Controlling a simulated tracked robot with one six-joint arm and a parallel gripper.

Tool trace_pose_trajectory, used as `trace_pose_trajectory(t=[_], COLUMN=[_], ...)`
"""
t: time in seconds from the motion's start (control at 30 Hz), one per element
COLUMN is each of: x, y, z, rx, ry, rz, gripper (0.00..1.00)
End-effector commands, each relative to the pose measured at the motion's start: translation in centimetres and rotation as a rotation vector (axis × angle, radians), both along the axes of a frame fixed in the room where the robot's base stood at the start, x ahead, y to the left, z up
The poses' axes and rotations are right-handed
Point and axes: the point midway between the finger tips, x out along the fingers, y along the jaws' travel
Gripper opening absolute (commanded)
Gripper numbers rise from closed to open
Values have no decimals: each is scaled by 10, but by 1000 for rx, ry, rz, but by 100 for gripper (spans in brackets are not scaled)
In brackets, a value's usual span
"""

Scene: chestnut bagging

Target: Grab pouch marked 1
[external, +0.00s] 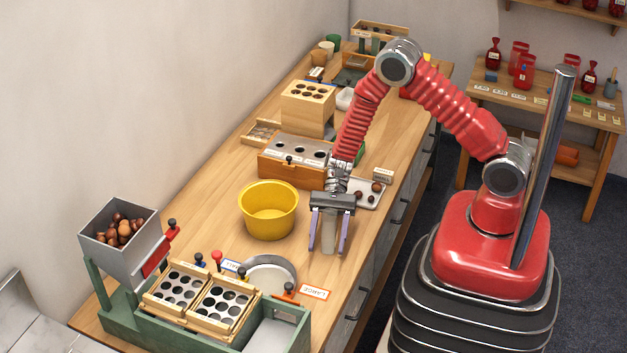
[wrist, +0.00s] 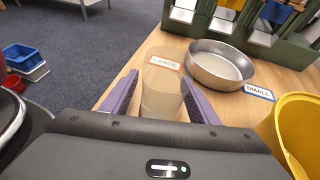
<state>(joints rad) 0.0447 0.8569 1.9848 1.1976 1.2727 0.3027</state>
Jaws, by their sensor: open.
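My gripper (external: 328,250) is open and points down over the workbench, to the right of the yellow bowl. In the wrist view its two purple fingers (wrist: 160,78) stand either side of a clear, greyish cylinder (wrist: 160,100), which also shows between them in the external view (external: 329,236). The LARGE label (wrist: 165,63) shows through it. I cannot tell whether either finger touches it, and I see no number on it. Several red pouches or jars, such as one tied pouch (external: 493,54) and another (external: 589,77), stand on the side table; no 1 is readable on them.
The yellow bowl (external: 268,212) is close left of my gripper. A round metal pan (external: 268,273) and green sorting stand (external: 115,318) lie nearer the camera. A wooden holed box (external: 291,160) and small tray (external: 367,193) are behind. The side table (external: 545,97) is far right.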

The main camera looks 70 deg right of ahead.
Motion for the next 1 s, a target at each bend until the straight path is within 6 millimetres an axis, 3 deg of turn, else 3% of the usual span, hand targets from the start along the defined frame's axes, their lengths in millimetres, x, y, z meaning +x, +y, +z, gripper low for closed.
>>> trace_pose_trajectory(t=[0.27,0.9,1.0], x=[0,0,0], y=[0,0,0], z=[0,0,0], rx=[0,0,0], ry=[0,0,0], rz=[0,0,0], gripper=[55,11,11])
